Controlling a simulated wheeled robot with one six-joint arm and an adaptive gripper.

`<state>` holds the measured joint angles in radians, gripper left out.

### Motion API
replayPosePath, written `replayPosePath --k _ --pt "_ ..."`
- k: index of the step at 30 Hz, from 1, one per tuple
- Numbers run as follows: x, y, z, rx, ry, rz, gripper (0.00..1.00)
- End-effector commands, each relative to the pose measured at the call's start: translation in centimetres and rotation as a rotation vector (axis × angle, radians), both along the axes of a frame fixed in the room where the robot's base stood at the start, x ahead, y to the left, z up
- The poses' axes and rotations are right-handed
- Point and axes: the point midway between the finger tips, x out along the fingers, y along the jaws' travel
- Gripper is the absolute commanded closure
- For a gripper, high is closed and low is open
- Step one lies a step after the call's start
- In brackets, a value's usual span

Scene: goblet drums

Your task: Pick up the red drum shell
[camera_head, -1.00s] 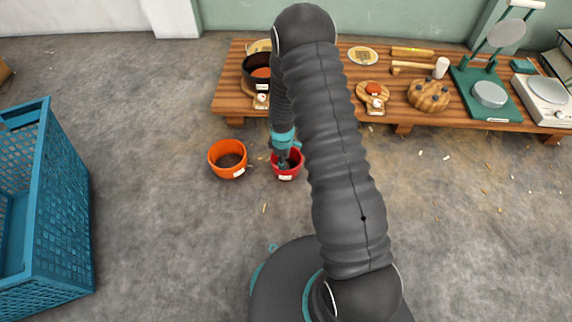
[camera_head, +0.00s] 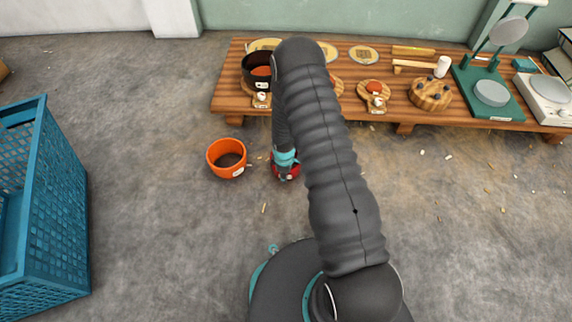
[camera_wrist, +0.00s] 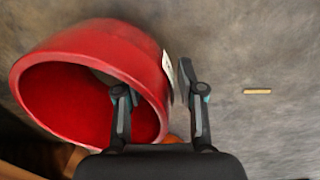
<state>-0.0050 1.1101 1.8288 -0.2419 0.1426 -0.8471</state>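The red drum shell (camera_head: 292,174) stands on the concrete floor, mostly hidden by my gripper (camera_head: 285,172) in the head view. In the wrist view the red shell (camera_wrist: 90,45) fills the left half, with its open mouth towards the camera and a white label on its side. My gripper (camera_wrist: 155,85) straddles its wall: one finger is inside the mouth, the other outside beside the label. The fingers are spread, with a narrow gap between the outer finger and the wall. Contact at the inner finger is not clear.
An orange drum shell (camera_head: 227,158) stands just left of the red one. A blue crate (camera_head: 40,210) is at the far left. A low wooden table (camera_head: 430,118) behind holds a dark drum shell (camera_head: 258,72), drum parts and tools. Small chips litter the open floor at right.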

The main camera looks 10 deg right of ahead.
Motion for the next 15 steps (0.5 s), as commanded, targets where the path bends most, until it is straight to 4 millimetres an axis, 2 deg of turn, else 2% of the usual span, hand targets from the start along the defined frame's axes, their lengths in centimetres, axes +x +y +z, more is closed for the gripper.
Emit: replayPosePath --k 5,9,10,15 --pt "0.04 -0.01 0.06 0.0 -0.001 0.0 0.61" --pt "0.02 0.0 0.06 0.0 0.0 0.0 0.96" --pt "0.02 0.0 0.06 0.0 0.0 0.0 1.0" --pt "0.03 0.01 0.08 0.0 -0.001 0.0 1.0"
